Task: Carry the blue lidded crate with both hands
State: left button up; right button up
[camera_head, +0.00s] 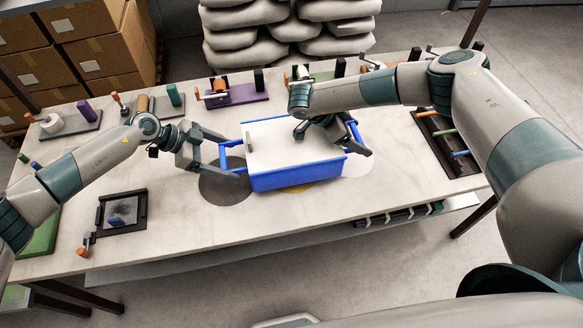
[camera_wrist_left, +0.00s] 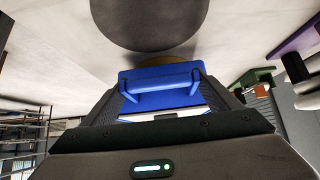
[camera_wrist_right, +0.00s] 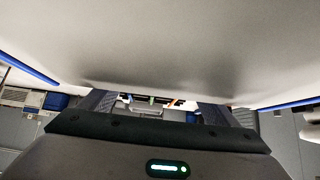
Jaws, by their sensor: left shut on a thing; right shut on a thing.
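The blue crate (camera_head: 290,179) with its white lid (camera_head: 292,143) is in the middle of the table, over coloured discs. I cannot tell whether its base touches the table. My left gripper (camera_head: 237,157) is shut on the crate's left blue handle (camera_head: 231,144); that handle also shows between the fingers in the left wrist view (camera_wrist_left: 162,90). My right gripper (camera_head: 355,138) reaches over the lid to the crate's right end and is shut on the right handle (camera_head: 354,131), mostly hidden by the gripper. In the right wrist view a broad pale surface fills the upper part.
A grey disc (camera_head: 222,187) lies by the crate's left end. A purple fixture (camera_head: 238,95) stands behind it. A dark rack with coloured rods (camera_head: 449,145) is at the right, and a black framed tray (camera_head: 121,212) at the left front. The table front is mostly clear.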

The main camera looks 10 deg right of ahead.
pick_arm(q)
jog(key=shift+f+b, duration=2.15)
jog(key=shift+f, duration=0.05)
pick_arm(e)
jog(key=shift+f, duration=2.2)
pick_arm(q)
jog(key=o, duration=1.5)
pick_arm(e)
jog(key=o, duration=1.5)
pick_arm(q)
jog(key=shift+o, duration=0.2)
jog(key=shift+r, duration=0.1)
pick_arm(e)
jog(key=shift+o, duration=0.2)
jog(key=shift+r, duration=0.1)
pick_arm(q)
jog(key=v, duration=1.2)
pick_arm(e)
jog(key=v, duration=1.2)
